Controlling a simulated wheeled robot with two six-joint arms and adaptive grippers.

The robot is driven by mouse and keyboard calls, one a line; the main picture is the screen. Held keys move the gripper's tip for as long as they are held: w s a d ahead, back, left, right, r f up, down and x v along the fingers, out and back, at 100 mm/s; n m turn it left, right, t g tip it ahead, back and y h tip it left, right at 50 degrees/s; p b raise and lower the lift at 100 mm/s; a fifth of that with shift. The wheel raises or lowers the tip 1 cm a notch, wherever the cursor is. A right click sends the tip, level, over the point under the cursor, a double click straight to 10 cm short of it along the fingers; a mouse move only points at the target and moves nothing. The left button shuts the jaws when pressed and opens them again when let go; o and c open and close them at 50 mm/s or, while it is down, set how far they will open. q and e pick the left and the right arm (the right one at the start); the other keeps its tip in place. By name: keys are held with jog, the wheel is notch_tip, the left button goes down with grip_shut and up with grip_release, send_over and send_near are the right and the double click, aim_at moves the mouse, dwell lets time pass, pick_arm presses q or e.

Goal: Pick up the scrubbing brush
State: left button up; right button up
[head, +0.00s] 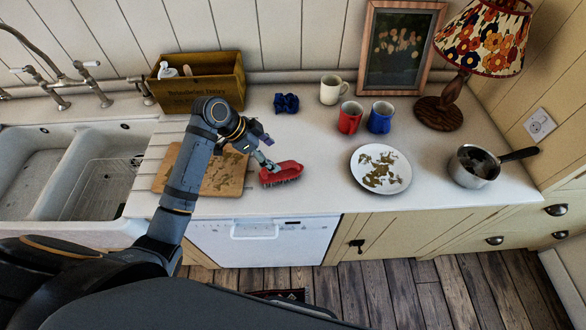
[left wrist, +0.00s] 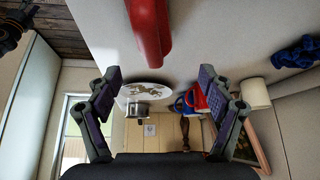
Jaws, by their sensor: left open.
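The red scrubbing brush (head: 283,172) lies bristles down on the white worktop, beside the right edge of the wooden board. In the left wrist view the brush (left wrist: 149,32) shows at the top middle, cut off by the frame edge. My left gripper (head: 264,160) is at the brush's left end in the head view, close above it; I cannot tell whether it touches. In the left wrist view my left gripper (left wrist: 160,85) has its two fingers wide apart with nothing between them. My right gripper is not in view.
A stained wooden board (head: 222,177) lies under my left arm. A wooden box (head: 200,88), blue cloth-like item (head: 286,103), cream mug (head: 332,89), red mug (head: 349,117) and blue mug (head: 380,117) stand behind. A dirty plate (head: 381,152) and saucepan (head: 474,168) are right.

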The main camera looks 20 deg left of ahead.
aim_at(288, 170)
pick_arm(q)
jog(key=shift+d+f+p, duration=0.25)
jog(key=shift+f+p, duration=0.15)
jog(key=shift+f, duration=0.65)
jog(key=shift+x, duration=1.15)
jog(key=shift+w+d+f, duration=0.15)
jog(key=shift+d, duration=0.1)
jog(key=shift+d+p, duration=0.15)
jog(key=shift+p, duration=0.15)
jog(key=x, duration=0.1)
jog(key=p+x, duration=0.1)
jog(key=x, duration=0.1)
jog(key=s+p+x, duration=0.1)
jog(key=shift+w+f, duration=0.1)
jog(key=shift+f, duration=0.3)
jog(key=shift+w+d+f, duration=0.1)
jog(key=shift+d+f, duration=0.05)
jog(key=shift+c, duration=0.2)
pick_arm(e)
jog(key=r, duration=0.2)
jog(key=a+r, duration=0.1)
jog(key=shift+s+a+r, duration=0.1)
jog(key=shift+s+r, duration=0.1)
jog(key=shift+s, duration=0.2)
